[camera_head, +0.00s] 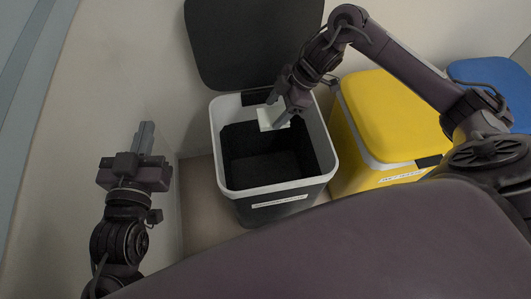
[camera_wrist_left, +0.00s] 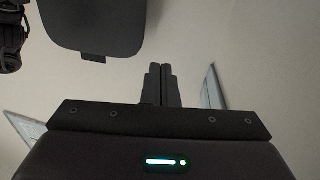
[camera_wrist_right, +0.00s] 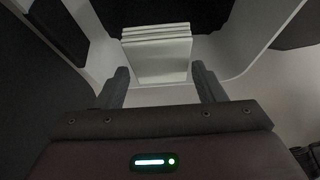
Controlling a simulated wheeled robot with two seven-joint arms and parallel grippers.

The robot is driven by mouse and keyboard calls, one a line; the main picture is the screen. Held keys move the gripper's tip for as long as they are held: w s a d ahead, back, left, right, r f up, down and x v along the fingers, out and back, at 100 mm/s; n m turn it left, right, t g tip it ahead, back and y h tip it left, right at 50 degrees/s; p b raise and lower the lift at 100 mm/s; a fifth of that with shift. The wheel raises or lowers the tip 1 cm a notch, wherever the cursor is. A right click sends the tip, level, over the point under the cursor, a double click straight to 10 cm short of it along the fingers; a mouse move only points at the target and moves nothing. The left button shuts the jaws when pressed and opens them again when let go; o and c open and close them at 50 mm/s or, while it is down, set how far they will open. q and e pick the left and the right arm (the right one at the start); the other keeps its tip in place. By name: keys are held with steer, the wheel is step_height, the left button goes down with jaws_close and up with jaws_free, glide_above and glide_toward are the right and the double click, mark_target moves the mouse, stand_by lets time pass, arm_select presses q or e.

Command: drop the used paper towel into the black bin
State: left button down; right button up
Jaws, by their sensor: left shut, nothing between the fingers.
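The black bin (camera_head: 230,190) stands open in the middle of the head view, with a pale rim and its dark lid (camera_head: 250,40) raised behind. The used paper towel (camera_head: 268,119) is a white folded piece over the bin's opening near its back. It also shows in the right wrist view (camera_wrist_right: 157,58), between the fingertips. Contact at the fingertips is hard to see. My left gripper (camera_head: 146,135) is shut and empty, left of the bin.
A yellow bin (camera_head: 385,115) with a closed lid stands right of the black bin. A blue lid (camera_head: 495,85) shows further right. A pale wall runs behind the bins and on the left, near my left gripper. The black bin's interior looks empty.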

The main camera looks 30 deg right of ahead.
steer(key=o, duration=0.3)
steer(key=shift+o, duration=0.2)
steer(key=shift+r, duration=0.1)
steer(key=p+v, duration=0.1)
steer(key=v, duration=0.2)
steer(key=shift+d+r, duration=0.2)
steer(key=shift+r, duration=0.15)
arm_select(q)
steer(key=s+a+f+g+y, duration=0.1)
steer(key=s+f+g, duration=0.3)
steer(key=f, duration=0.4)
steer(key=s+a+f+g+y+p, duration=0.1)
steer(key=s+f+g+y, duration=0.1)
steer(key=s+f+g, duration=0.3)
step_height(320, 180, down, 4)
steer(key=shift+s+f+g+y, duration=0.1)
steer(key=shift+s+g+y, duration=0.2)
steer(key=shift+s, duration=0.15)
arm_select(e)
steer(key=v, duration=0.3)
steer(key=shift+s+d+r, duration=0.1)
steer(key=shift+d+r, duration=0.1)
steer(key=shift+r, duration=0.1)
arm_select(q)
steer(key=shift+s, duration=0.1)
arm_select(e)
steer(key=shift+s, duration=0.1)
